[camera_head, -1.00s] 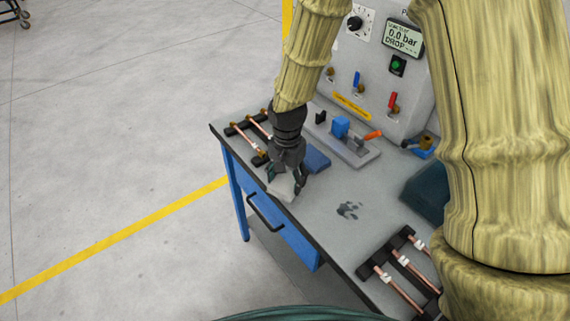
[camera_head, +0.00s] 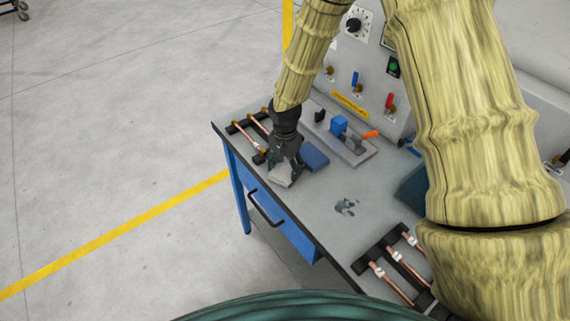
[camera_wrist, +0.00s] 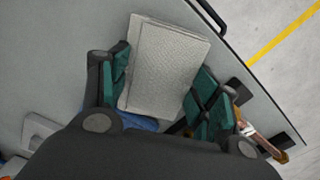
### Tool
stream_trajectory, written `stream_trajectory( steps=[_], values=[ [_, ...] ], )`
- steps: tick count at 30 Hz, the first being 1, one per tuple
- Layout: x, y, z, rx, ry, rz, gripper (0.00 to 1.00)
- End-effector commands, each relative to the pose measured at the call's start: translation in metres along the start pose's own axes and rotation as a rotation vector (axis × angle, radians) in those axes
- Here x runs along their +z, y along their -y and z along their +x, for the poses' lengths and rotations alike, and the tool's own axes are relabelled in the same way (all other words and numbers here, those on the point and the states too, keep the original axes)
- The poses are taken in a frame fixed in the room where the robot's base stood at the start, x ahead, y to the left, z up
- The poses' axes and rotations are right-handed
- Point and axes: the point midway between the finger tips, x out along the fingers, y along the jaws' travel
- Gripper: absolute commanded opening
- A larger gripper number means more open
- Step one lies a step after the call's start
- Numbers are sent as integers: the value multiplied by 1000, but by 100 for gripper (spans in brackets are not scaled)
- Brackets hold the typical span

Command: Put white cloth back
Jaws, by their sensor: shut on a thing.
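The white cloth (camera_wrist: 165,68) is a folded, textured pale pad. In the wrist view it lies between the two green-padded fingers of my gripper (camera_wrist: 162,92). In the head view the cloth (camera_head: 281,178) shows under the fingertips of my gripper (camera_head: 283,167), at the left front edge of the bench. My gripper is shut on it and points down. Whether the cloth touches the bench top I cannot tell. A blue folded cloth or pad (camera_head: 314,157) lies just right of the gripper, and its edge shows in the wrist view (camera_wrist: 140,122).
Copper tubes on black holders (camera_head: 246,131) lie close left of the gripper; more tubes (camera_head: 396,262) lie at the right front. A clamp fixture (camera_head: 340,133) stands behind, before the control panel (camera_head: 362,75). A dark wet stain (camera_head: 345,206) marks the otherwise clear bench middle (camera_head: 315,200).

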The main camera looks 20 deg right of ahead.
Motion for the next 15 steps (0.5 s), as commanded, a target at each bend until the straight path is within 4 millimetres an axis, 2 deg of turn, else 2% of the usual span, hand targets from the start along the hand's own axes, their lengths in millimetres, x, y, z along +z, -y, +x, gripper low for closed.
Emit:
stream_trajectory(
  steps=[13, 14, 15],
  values=[
    [0, 0, 6, 0, -1, 0, 40],
    [0, 0, 6, 0, -1, 0, 65],
    [0, 0, 5, -1, -1, 0, 73]
  ],
)
